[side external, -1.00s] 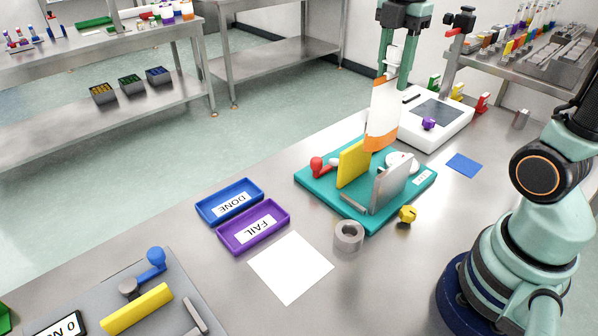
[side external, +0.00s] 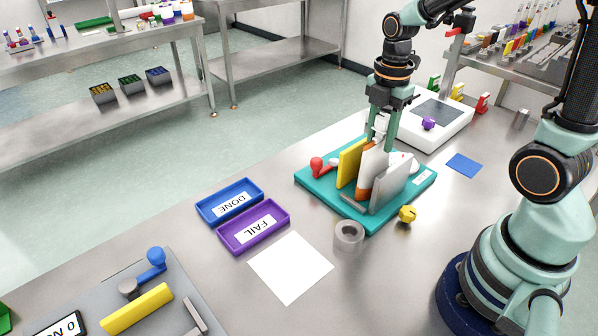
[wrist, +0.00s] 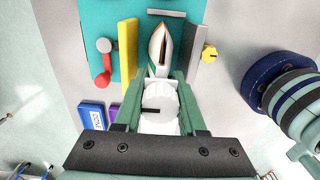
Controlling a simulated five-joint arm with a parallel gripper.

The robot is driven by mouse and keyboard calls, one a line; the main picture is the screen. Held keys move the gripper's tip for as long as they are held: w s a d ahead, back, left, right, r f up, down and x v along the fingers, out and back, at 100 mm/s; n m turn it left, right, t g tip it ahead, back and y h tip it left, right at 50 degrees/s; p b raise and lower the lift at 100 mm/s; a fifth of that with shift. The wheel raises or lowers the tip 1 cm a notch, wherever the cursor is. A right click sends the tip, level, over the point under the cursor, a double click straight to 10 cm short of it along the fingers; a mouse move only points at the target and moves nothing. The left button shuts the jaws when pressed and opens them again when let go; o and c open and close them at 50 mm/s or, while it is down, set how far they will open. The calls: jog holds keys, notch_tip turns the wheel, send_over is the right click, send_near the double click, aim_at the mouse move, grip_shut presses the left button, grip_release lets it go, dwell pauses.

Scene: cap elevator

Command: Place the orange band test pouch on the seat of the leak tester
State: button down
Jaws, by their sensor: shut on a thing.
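The orange band test pouch (side external: 371,170) is white with an orange band and stands upright between the yellow plate (side external: 350,163) and the grey plate (side external: 391,183) of the leak tester (side external: 325,193), which has a teal base. My gripper (side external: 382,138) is shut on the pouch's top from above. In the wrist view, the pouch (wrist: 160,50) lies between the yellow plate (wrist: 128,55) and the grey plate, with a white round cap between my fingers (wrist: 160,100). I cannot tell whether the pouch's bottom touches the seat.
A red-knobbed lever (side external: 317,164) is on the tester's left side and a yellow knob (side external: 408,214) at its right front. A grey ring (side external: 349,235), the blue DONE tray (side external: 230,201) and the purple FAIL tray (side external: 253,225) are nearby. A white scale-like device (side external: 435,115) stands behind.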

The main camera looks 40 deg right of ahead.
jog(key=shift+c, duration=2.4)
grip_release()
jog(key=shift+f, duration=0.1)
notch_tip(320, 180, up, 12)
jog(key=shift+r, duration=0.15)
jog(key=shift+s+a+m+t, duration=0.3)
jog(key=shift+a+m+t, duration=0.15)
jog(key=shift+m, duration=0.75)
jog(key=s+a+f+m+t, duration=0.1)
jog(key=s+a+m+t, duration=0.2)
jog(key=m, duration=1.2)
jog(key=shift+a+f+m+t, duration=0.3)
jog(key=shift+a+t, duration=0.55)
jog(key=shift+a, duration=0.2)
